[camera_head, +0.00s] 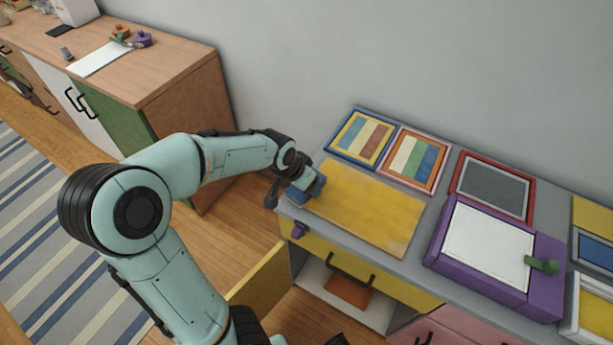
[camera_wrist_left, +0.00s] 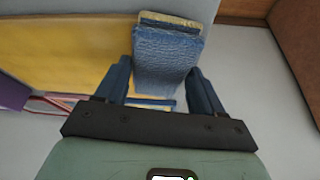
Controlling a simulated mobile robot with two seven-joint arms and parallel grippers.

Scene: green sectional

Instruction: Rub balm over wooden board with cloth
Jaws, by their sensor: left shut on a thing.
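The wooden board (camera_head: 372,207), yellow with a streaky surface, lies flat on the left part of the grey counter. It also shows in the left wrist view (camera_wrist_left: 70,52). My left gripper (camera_head: 301,188) is at the board's left end. It is shut on a folded blue cloth (camera_wrist_left: 168,62), which sticks out between the fingers, with a yellowish edge at its far end. The cloth is over or against the board's left edge; I cannot tell how firmly it touches. No separate balm is distinguishable on the board. My right gripper is not in view.
A yellow drawer or door (camera_head: 262,282) stands open below. A wooden cabinet (camera_head: 150,60) is at the back left.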

